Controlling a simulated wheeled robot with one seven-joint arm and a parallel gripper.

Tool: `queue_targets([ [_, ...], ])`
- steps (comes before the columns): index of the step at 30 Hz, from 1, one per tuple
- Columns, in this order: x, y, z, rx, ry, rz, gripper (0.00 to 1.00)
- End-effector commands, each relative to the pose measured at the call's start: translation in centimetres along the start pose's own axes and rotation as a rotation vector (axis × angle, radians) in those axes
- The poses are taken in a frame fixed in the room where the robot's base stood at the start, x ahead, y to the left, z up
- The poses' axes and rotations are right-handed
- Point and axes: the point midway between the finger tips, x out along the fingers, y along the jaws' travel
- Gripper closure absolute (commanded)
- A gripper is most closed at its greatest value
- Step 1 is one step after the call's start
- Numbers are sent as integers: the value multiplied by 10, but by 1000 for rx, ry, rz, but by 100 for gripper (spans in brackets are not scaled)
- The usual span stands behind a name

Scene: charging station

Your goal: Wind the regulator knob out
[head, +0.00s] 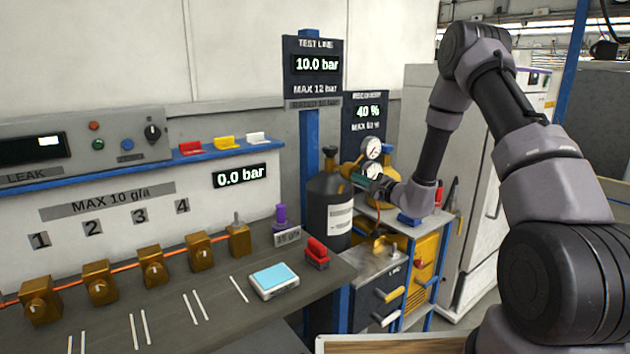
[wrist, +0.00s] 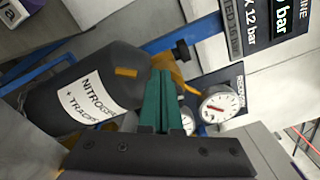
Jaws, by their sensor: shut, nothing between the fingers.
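The brass regulator (head: 352,168) with two white dial gauges (head: 372,148) sits by the top of the dark nitrogen cylinder (head: 325,190). In the wrist view the larger gauge (wrist: 220,105) is right of the fingers and the smaller one is partly hidden behind them. My gripper (head: 354,176) has its green fingers shut and empty, in front of the regulator; they also show in the wrist view (wrist: 160,80). A black knob (wrist: 181,52) shows just beyond the fingertips, apart from them in the picture. I cannot tell if it is the regulator knob or the cylinder valve.
The test line display (head: 316,65) reads 10.0 bar, MAX 12 bar. A blue post (head: 310,130) stands behind the cylinder. A recovery display (head: 367,112) reads 40 %. A cart (head: 390,255) with yellow equipment stands below my gripper. The bench (head: 200,310) is at left.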

Motion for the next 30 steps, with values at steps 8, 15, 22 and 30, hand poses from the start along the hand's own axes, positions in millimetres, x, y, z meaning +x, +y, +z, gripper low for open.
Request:
queue_targets([
  [8, -21, 0, 1, 0, 2, 0, 100],
  [15, -49, 0, 1, 0, 1, 0, 100],
  [22, -60, 0, 2, 0, -1, 0, 100],
  [30, -60, -2, 6, -2, -11, 3, 100],
])
